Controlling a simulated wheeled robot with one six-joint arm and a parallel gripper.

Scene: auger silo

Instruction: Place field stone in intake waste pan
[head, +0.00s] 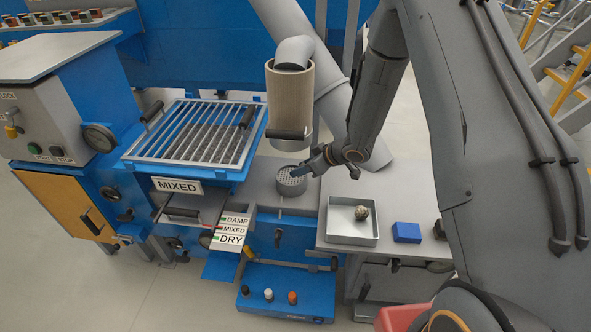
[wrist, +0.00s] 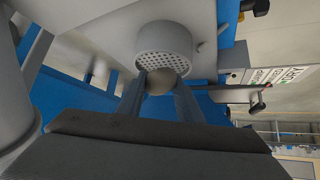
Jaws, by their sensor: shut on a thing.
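My gripper (head: 310,168) is beside the round perforated cup (head: 291,184) on the grey bench. In the wrist view my gripper (wrist: 160,82) is shut on a rounded beige-grey field stone (wrist: 160,86), held between the fingertips. The stone is close in front of the perforated face of the cup (wrist: 165,45); I cannot tell whether they touch. In the head view my gripper hides the held stone. The waste pan (head: 350,240), a shallow square pale metal tray, sits on the bench to the right and nearer. A small brownish lump (head: 361,212) lies inside it.
A beige spout cylinder (head: 290,95) hangs above the cup. A slatted grate (head: 195,130) marked MIXED stands left. A blue block (head: 407,232) and a small dark object (head: 439,230) sit right of the pan. A DAMP/MIXED/DRY panel (head: 231,231) is in front.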

